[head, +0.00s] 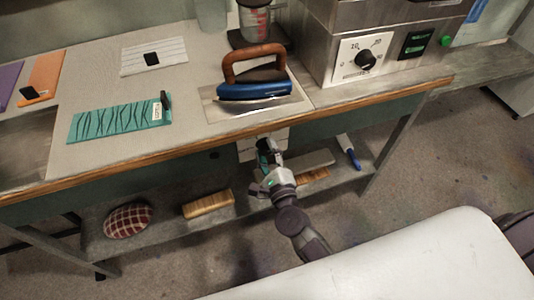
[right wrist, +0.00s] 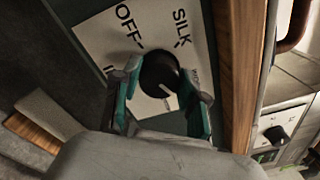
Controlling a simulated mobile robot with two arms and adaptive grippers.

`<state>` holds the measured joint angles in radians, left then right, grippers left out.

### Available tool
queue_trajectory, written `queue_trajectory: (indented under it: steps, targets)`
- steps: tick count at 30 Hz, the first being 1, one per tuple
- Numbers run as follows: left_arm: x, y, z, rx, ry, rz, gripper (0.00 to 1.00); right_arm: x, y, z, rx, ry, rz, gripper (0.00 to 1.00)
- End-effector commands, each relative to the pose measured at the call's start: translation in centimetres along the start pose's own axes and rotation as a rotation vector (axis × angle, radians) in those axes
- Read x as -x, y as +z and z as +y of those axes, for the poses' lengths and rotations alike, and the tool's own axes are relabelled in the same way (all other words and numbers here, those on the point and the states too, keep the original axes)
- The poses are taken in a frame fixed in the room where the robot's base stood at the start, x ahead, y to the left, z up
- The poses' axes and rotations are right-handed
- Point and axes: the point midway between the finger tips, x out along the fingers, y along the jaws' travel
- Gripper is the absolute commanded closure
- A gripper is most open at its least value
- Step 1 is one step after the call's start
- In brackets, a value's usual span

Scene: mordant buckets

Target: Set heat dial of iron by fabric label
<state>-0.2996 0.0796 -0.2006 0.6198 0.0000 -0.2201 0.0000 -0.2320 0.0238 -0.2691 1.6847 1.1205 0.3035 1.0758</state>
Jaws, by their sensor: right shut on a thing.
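The iron (head: 256,90), with a blue body and brown wooden handle, rests on a metal plate on the bench. A white dial plate (head: 248,144) is on the bench's front below it. In the right wrist view its black round dial (right wrist: 158,70) has a white mark towards the lower right. "OFF" and "SILK" are readable; other words are partly hidden. My right gripper (head: 266,158) is shut on the dial, with green fingers on both sides. Teal fabric (head: 110,122) lies on the bench with a small white label (head: 157,111), too small to read. My left gripper is out of view.
A steel box (head: 385,50) with its own knob (head: 366,60) stands right of the iron. A measuring cup (head: 255,20) stands behind it. The lower shelf holds a checked cushion (head: 128,220) and a wooden block (head: 208,204). A white surface (head: 420,260) fills the lower right.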

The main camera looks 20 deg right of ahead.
Motion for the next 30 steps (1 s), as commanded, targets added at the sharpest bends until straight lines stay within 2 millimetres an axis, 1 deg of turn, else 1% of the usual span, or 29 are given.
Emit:
queue_trajectory:
  steps: [1, 9, 18, 24, 30]
  targets:
    - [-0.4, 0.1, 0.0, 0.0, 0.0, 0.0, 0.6, 0.1, -0.2, 0.3, -0.046, 0.005, 0.003, 0.92]
    - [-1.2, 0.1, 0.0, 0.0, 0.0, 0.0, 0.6, 0.1, -0.2, 0.2, -0.301, 0.011, 0.011, 0.92]
    - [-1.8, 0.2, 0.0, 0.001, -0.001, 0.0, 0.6, 0.1, -0.2, 0.1, -0.541, 0.018, 0.019, 0.92]
    - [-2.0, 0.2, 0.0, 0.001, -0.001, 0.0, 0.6, 0.1, -0.1, 0.1, -0.648, 0.021, 0.023, 0.92]
    - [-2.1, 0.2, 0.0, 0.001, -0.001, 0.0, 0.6, 0.1, -0.1, 0.1, -0.708, 0.023, 0.025, 0.92]
